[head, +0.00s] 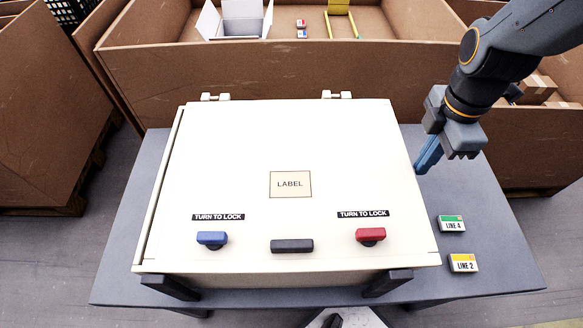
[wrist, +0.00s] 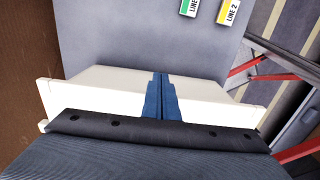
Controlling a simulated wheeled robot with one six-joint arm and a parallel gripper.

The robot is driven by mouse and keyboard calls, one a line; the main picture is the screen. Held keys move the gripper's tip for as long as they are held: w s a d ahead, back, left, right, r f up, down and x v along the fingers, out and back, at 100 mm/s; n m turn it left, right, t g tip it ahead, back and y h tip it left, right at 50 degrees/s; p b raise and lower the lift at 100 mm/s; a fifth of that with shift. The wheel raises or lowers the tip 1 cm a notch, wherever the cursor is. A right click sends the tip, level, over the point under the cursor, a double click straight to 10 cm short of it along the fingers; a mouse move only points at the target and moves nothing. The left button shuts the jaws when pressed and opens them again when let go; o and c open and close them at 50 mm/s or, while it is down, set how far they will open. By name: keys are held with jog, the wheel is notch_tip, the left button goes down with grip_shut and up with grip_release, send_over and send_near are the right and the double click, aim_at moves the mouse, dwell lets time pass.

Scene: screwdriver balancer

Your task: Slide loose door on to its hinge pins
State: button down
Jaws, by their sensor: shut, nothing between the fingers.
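The cream door (head: 245,150) lies flat over the cream cabinet (head: 155,195) on the grey table. It carries a blue knob (head: 212,239), a red knob (head: 370,236), a black handle (head: 291,246) and a label. A narrow strip of the cabinet shows along the door's left edge. Two small white hinge parts, left (head: 215,97) and right (head: 337,94), stand at the back edge; I cannot tell whether their pins are engaged. My gripper (head: 420,170) is shut and empty beside the door's right edge; contact is unclear. Its blue fingers (wrist: 159,98) show against cream surfaces in the wrist view.
Green "LINE 4" (head: 452,223) and yellow "LINE 2" (head: 463,263) boxes lie on the grey table (head: 500,240) right of the cabinet. A large brown crate (head: 250,70) stands close behind the table. Black brackets (head: 388,284) jut from the cabinet's front.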

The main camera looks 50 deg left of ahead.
jog(key=shift+s+a, duration=0.1)
dwell(0.3)
jog(key=shift+s+a, duration=0.2)
jog(key=shift+s, duration=0.05)
jog(key=shift+s+a+p, duration=0.4)
jog(key=shift+s+a, duration=0.35)
jog(key=shift+s, duration=0.2)
jog(key=shift+w+d, duration=0.1)
jog(key=shift+w, duration=0.05)
notch_tip(320, 180, up, 7)
jog(key=p, duration=0.6)
send_over(407, 165)
jog(key=shift+w+d, duration=0.45)
dwell(0.3)
